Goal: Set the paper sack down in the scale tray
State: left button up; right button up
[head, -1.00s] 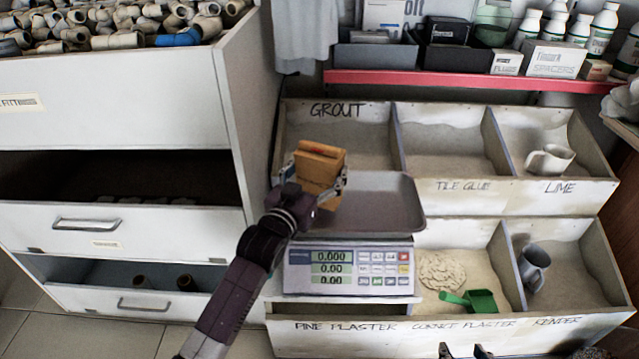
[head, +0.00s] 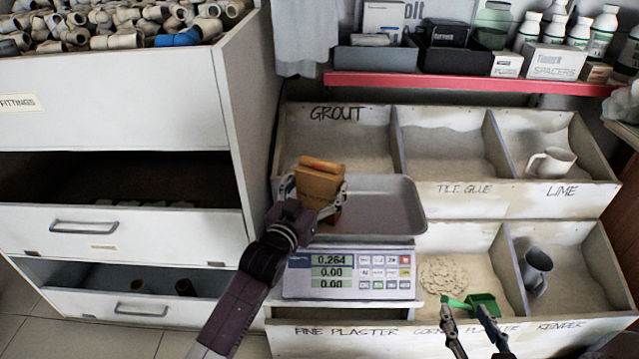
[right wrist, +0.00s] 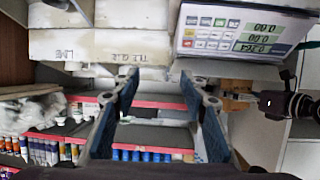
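The brown paper sack (head: 319,180) stands roughly upright at the left end of the grey scale tray (head: 385,208). The scale (head: 348,272) below it reads 0.264 on its top line. My left gripper (head: 325,197) has its fingers around the sack's lower part, one finger showing on each side; whether they press on it is hard to see. The sack's base is partly hidden by the gripper. My right gripper (head: 467,312) is open and empty in front of the lower bins; its spread fingers also show in the right wrist view (right wrist: 168,88).
A green scoop (head: 482,304) lies in the lower plaster bin, just beyond my right gripper. A grey jug (head: 536,268) and a white jug (head: 551,161) stand in bins at the right. White drawers (head: 130,228) stand left of my left arm. The tray's right part is bare.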

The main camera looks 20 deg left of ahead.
aim_at(314, 190)
pick_arm(q)
jog(key=o, duration=0.3)
jog(key=shift+s+r, duration=0.1)
jog(key=shift+s, duration=0.05)
jog(key=s, duration=0.1)
jog(key=s+p, duration=0.1)
jog(key=s, duration=0.2)
jog(key=shift+s+a, duration=0.3)
jog(key=shift+s, duration=0.1)
jog(key=s, duration=0.2)
jog(key=s+p, duration=0.1)
jog(key=s, duration=0.3)
jog(key=shift+a+p, duration=0.3)
jog(key=shift+a, duration=0.05)
jog(key=shift+s, duration=0.5)
jog(key=s+d+f+g, duration=0.1)
jog(key=s+f+g, duration=0.4)
jog(key=s, duration=0.6)
jog(key=s+d+f+m+g, duration=0.1)
jog(key=s+f+g, duration=0.5)
jog(key=s+f, duration=0.3)
jog(key=shift+s+d+f+y, duration=0.15)
jog(key=shift+s+d+y, duration=0.2)
jog(key=shift+s, duration=0.9)
pick_arm(e)
jog(key=s+d+f+g+h, duration=0.1)
jog(key=s+d+f+g, duration=0.3)
jog(key=s+f, duration=0.6)
jog(key=g, duration=0.2)
jog(key=shift+s+g+h, duration=0.4)
